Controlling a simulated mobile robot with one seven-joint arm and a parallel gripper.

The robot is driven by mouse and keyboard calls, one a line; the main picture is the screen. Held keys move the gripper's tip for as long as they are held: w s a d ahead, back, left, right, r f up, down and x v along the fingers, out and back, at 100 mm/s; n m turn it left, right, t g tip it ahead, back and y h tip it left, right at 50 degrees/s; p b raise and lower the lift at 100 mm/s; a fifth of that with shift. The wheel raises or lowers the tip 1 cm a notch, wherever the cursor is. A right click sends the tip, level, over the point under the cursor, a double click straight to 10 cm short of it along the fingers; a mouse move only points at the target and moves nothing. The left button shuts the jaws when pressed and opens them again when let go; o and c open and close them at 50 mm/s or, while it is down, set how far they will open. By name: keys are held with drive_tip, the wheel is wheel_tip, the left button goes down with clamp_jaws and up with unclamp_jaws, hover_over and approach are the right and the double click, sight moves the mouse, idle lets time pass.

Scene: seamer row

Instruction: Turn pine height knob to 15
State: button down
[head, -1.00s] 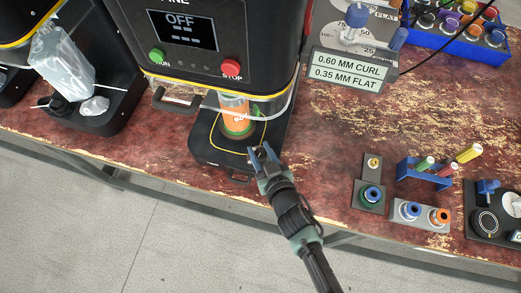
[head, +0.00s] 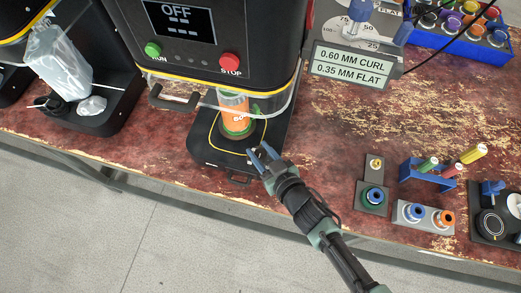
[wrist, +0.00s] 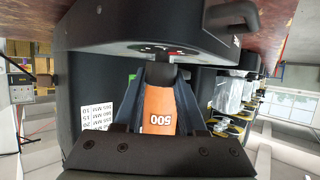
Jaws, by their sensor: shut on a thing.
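The pine machine (head: 225,55) is the black seamer with an OFF display, a green RUN button and a red STOP button. Its black base (head: 215,160) holds an orange can (head: 236,118), marked 500 in the wrist view (wrist: 158,110). The small dark height knob (wrist: 175,73) sits at the front of the base. My gripper (head: 261,158) reaches it from the front right, its two blue fingers shut on the knob. The fingers hide most of the knob, and I cannot read its setting.
A white label (wrist: 97,119) with lines in MM shows upside down in the wrist view. A sign (head: 351,65), a tool rack (head: 428,176) and small fixtures stand right. Open tabletop lies between.

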drive_tip(key=shift+c, duration=2.4)
unclamp_jaws()
drive_tip(key=shift+s, duration=0.1)
drive_tip(key=shift+s+d+r, duration=0.15)
drive_tip(key=shift+s+d, duration=0.05)
drive_tip(key=shift+d, duration=0.05)
drive_tip(key=v, duration=1.2)
drive_tip(key=shift+s, duration=0.15)
